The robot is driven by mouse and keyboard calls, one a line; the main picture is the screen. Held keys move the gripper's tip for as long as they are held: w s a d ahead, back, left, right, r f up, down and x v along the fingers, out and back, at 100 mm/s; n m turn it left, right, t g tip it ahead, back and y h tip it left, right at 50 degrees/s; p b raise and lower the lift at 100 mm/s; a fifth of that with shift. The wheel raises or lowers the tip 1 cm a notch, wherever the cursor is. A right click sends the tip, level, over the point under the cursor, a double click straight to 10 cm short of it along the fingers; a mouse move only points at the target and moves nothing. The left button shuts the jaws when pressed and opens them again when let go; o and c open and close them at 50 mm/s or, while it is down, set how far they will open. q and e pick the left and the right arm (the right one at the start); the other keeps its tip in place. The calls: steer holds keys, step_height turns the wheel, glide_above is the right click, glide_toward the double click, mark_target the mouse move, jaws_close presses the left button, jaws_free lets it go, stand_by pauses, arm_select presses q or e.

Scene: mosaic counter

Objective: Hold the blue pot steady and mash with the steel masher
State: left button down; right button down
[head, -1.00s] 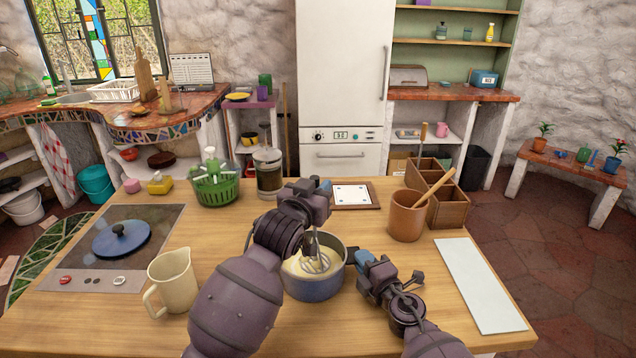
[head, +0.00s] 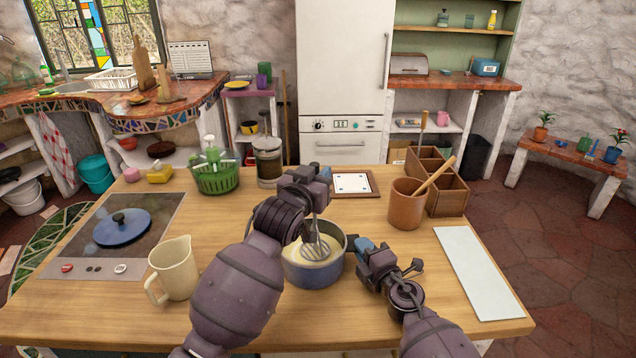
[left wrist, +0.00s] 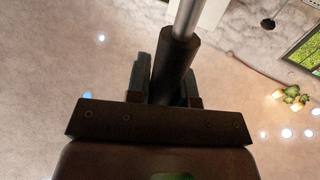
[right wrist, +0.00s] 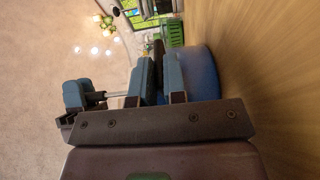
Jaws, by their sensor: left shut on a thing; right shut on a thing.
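The blue pot (head: 314,273) stands on the wooden counter with pale yellow mash inside. The steel masher (head: 314,246) stands in it, its wire head against the mash; how deep it sits is hard to tell. My left gripper (head: 318,190) is above the pot, shut on the masher's dark handle, which shows between the fingers in the left wrist view (left wrist: 174,68). My right gripper (head: 362,248) is at the pot's right side. In the right wrist view its fingers (right wrist: 158,78) are shut on a dark part, seemingly the handle, beside the blue wall (right wrist: 202,75).
A cream jug (head: 175,268) stands left of the pot, near my left arm. A blue lid (head: 122,227) lies on the hob. A brown crock (head: 406,205) with a wooden utensil, a wooden box (head: 447,198) and a white board (head: 478,272) are to the right.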

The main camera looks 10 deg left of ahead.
arm_select(q)
steer(key=shift+r, duration=0.8)
arm_select(e)
steer(key=shift+f, duration=0.1)
arm_select(q)
steer(key=shift+r, duration=0.1)
steer(key=shift+r, duration=2.9)
arm_select(e)
steer(key=c, duration=1.1)
jaws_free()
steer(key=v, duration=1.1)
steer(key=shift+s+d, duration=0.4)
steer(key=shift+s, duration=0.05)
